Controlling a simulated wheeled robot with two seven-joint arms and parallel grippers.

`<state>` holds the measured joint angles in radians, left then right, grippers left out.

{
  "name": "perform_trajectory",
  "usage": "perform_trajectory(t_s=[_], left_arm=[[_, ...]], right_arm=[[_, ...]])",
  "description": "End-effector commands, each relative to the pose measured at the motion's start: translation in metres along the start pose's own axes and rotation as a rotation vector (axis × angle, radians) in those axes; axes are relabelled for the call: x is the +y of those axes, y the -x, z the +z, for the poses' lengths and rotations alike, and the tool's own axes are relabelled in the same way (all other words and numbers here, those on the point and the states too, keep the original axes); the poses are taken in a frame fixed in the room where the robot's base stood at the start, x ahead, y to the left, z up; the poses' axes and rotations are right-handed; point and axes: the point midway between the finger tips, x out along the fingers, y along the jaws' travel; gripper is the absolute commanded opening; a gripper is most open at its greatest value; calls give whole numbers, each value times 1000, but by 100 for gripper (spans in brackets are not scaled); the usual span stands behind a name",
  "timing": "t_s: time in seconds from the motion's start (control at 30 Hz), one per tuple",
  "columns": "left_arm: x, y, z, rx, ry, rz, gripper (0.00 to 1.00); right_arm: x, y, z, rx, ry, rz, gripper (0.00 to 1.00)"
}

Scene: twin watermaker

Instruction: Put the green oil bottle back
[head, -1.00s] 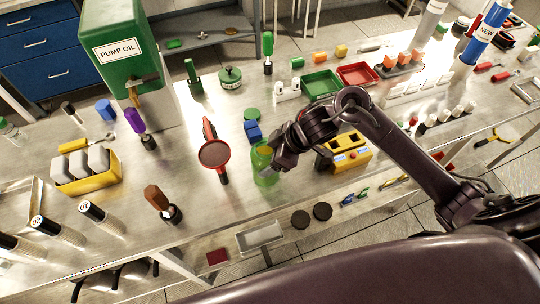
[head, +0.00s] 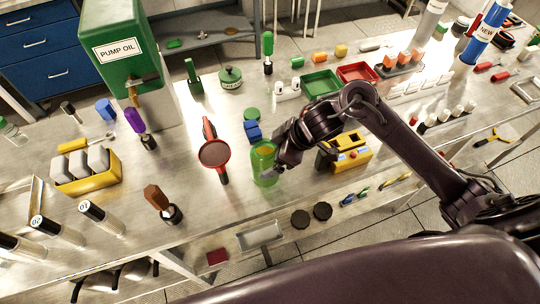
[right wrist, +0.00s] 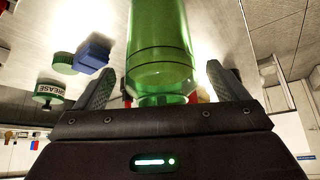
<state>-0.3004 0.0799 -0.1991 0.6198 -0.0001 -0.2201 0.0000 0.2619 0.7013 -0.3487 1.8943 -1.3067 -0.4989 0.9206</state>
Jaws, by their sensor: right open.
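The green oil bottle (head: 263,164) stands upright on the metal bench near its front edge, and its green see-through body also fills the top of the right wrist view (right wrist: 160,55). My right gripper (head: 277,169) is beside it on its right. In the right wrist view the two fingers (right wrist: 163,90) are spread, one on each side of the bottle, with visible gaps. My left gripper is not in view.
A red-rimmed round funnel-like tool (head: 214,154) lies left of the bottle. A blue block (head: 253,131) and a green lid (head: 251,114) sit behind it. A yellow box (head: 350,152) stands to the right. The green pump oil tank (head: 118,45) is at the back left.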

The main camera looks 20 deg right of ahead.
Motion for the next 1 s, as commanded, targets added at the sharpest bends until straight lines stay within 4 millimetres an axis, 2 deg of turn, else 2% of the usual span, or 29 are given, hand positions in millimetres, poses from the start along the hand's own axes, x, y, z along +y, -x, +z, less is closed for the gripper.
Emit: perform_trajectory(t_s=[0.2,0.43,0.63,1.0], left_arm=[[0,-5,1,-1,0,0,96],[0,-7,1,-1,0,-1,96],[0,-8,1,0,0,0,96],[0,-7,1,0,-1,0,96]], right_arm=[[1,49,1,-1,6,6,93],[1,90,1,-3,3,4,93],[0,103,0,-1,1,0,93],[0,104,0,0,1,-1,93]])
